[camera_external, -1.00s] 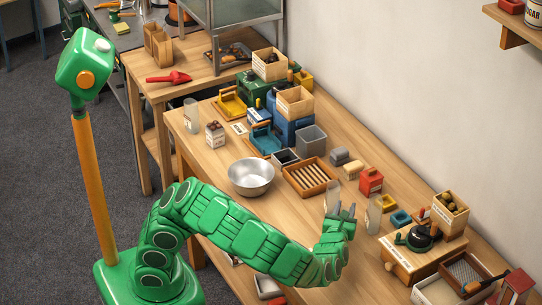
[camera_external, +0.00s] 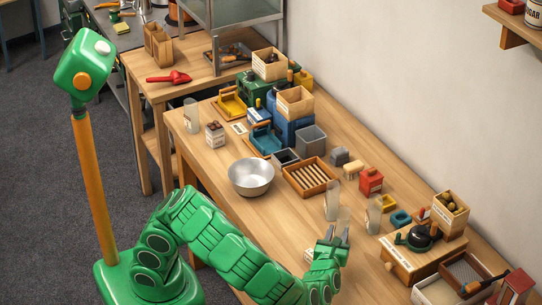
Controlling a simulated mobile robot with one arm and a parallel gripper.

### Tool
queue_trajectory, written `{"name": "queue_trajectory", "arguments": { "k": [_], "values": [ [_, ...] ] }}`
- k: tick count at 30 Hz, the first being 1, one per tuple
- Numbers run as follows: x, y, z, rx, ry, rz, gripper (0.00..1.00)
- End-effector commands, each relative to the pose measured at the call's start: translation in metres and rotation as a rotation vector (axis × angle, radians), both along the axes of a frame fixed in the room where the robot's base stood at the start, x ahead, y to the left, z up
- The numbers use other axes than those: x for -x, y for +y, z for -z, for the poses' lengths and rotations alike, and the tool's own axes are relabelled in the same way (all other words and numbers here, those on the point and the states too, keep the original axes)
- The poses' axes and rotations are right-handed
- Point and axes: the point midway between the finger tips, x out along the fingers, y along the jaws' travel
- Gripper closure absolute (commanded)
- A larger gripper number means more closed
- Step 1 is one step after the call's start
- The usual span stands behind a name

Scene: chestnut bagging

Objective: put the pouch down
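A clear pouch (camera_external: 332,201) stands upright on the table (camera_external: 226,214), right of the metal bowl. Another clear pouch (camera_external: 374,216) stands to its right. My gripper (camera_external: 338,238) is low over the near side of the table, in front of these pouches, with its fingers pointing up in the picture. A pale, see-through shape (camera_external: 343,221) shows at its fingertips and looks like a pouch. I cannot tell whether the fingers grip it or whether it touches the table.
The metal bowl (camera_external: 251,177) and slatted wooden tray (camera_external: 310,178) lie beyond my gripper. A wooden box with a green and black device (camera_external: 419,238) stands to the right. Another clear container (camera_external: 191,115) is at the far left end.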

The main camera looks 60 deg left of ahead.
Motion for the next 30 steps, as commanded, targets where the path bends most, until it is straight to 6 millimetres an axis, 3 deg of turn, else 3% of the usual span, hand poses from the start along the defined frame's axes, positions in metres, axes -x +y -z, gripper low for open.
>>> {"name": "queue_trajectory", "arguments": {
  "k": [5, 8, 11, 17, 24, 30],
  "values": [
    [0.006, -0.005, 0.000, 0.002, -0.001, -0.002, 0.65],
    [0.007, 0.004, -0.005, 0.022, -0.011, -0.029, 0.65],
    [0.010, 0.027, -0.016, 0.073, -0.036, -0.098, 0.65],
    [0.029, 0.094, -0.043, 0.228, -0.119, -0.308, 0.65],
    [0.066, 0.161, -0.065, 0.420, -0.220, -0.562, 0.65],
    [0.106, 0.203, -0.074, 0.577, -0.302, -0.768, 0.65]
  ]
}}
